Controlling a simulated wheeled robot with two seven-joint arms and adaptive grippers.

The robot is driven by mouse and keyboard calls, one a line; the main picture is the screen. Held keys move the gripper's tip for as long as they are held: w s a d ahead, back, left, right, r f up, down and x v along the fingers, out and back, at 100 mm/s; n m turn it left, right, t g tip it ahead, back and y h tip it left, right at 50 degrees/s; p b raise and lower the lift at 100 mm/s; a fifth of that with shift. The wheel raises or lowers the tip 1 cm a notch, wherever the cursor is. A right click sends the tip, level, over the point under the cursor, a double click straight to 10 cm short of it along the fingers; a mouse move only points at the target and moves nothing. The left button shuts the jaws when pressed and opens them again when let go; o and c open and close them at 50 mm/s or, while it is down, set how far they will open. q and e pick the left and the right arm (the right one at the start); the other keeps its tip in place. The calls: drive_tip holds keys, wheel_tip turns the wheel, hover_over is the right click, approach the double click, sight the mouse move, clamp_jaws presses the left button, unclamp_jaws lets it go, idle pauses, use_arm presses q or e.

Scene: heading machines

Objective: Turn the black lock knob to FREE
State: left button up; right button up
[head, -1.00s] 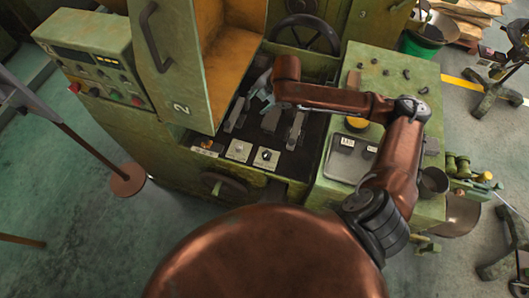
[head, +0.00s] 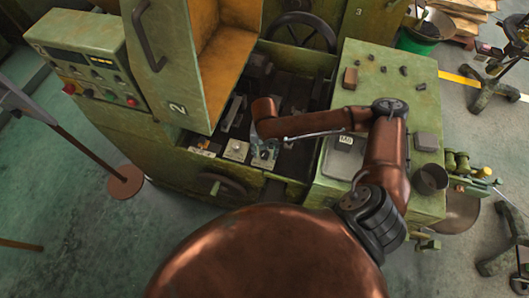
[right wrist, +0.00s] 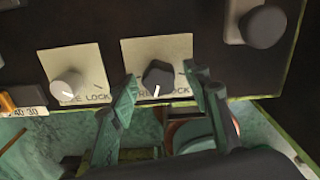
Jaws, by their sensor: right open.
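The black lock knob (right wrist: 158,77) sits on a pale plate in the right wrist view. Its white pointer line points down, slightly left. The plate's lettering below it is partly covered; LOCK reads at its right. My right gripper (right wrist: 161,88) is open, with one green finger on each side of the knob. I see gaps beside the knob; whether the fingers reach down around it I cannot tell. In the head view my right gripper (head: 265,153) covers most of the knob. My left gripper is not in view.
A light-coloured knob (right wrist: 67,84) on a similar plate is to the left. A dark round knob (right wrist: 263,27) on a grey part is at upper right. In the head view, a large open green door (head: 172,65) stands left of the recess. A grey tray (head: 341,160) lies to the right.

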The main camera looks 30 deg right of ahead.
drive_tip(key=shift+c, duration=0.2)
drive_tip(key=c, duration=1.1)
drive_tip(key=shift+r+p, duration=0.15)
drive_tip(key=shift+p, duration=0.5)
drive_tip(key=m+p, duration=0.9)
drive_tip(key=p, duration=0.5)
drive_tip(key=shift+w+m+p, duration=0.1)
drive_tip(key=shift+m+p, duration=0.9)
drive_tip(key=shift+p, duration=0.2)
drive_tip(key=o, duration=1.1)
drive_tip(key=shift+o, duration=0.2)
